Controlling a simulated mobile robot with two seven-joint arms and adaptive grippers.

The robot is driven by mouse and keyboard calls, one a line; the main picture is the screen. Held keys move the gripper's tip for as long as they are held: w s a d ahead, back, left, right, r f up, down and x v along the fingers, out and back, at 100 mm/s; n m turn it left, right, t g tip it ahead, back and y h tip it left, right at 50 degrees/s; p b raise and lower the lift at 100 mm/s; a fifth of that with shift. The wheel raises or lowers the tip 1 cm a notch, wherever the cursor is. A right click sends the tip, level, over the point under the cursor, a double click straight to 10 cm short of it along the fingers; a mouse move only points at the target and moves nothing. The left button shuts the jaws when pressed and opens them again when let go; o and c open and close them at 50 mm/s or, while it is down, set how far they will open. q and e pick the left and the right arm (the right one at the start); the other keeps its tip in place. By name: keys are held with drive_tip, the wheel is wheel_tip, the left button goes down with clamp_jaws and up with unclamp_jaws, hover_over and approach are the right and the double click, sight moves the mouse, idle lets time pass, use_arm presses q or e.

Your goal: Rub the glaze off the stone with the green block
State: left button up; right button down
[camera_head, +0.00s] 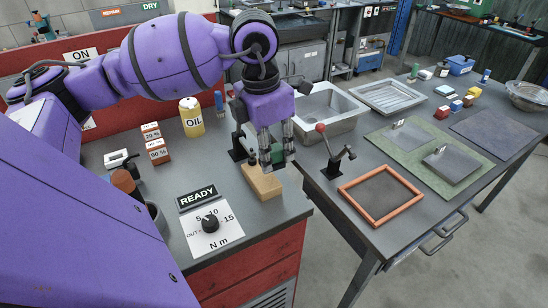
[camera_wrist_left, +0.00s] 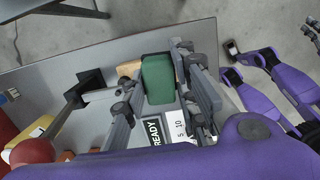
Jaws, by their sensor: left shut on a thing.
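My left gripper (camera_head: 275,160) points down at the near counter and is shut on the green block (camera_head: 278,153). The block also shows between the fingers in the left wrist view (camera_wrist_left: 158,80); in the head view the fingers partly hide it. The stone is a tan, oblong block (camera_head: 262,184) lying on the counter just below and in front of the fingertips. One end of it shows beside the green block in the left wrist view (camera_wrist_left: 129,69). I cannot tell whether the green block touches the stone. No separate glaze patch can be made out on the stone.
A yellow OIL can (camera_head: 191,117) and red-white boxes (camera_head: 157,151) stand left of the gripper. A red-knobbed lever (camera_head: 334,160) and an orange frame (camera_head: 381,195) are to the right.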

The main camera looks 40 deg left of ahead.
use_arm(q)
drive_tip(key=shift+w+r+p, duration=0.1)
drive_tip(key=shift+r+p, duration=0.25)
drive_tip(key=shift+r, duration=0.6)
drive_tip(key=shift+r+p, duration=0.5)
drive_tip(key=shift+r, duration=0.75)
use_arm(e)
drive_tip(key=shift+w+d+r, duration=0.4)
drive_tip(key=shift+d+r, duration=0.2)
drive_tip(key=shift+r, duration=0.2)
drive_tip(key=shift+a, duration=0.1)
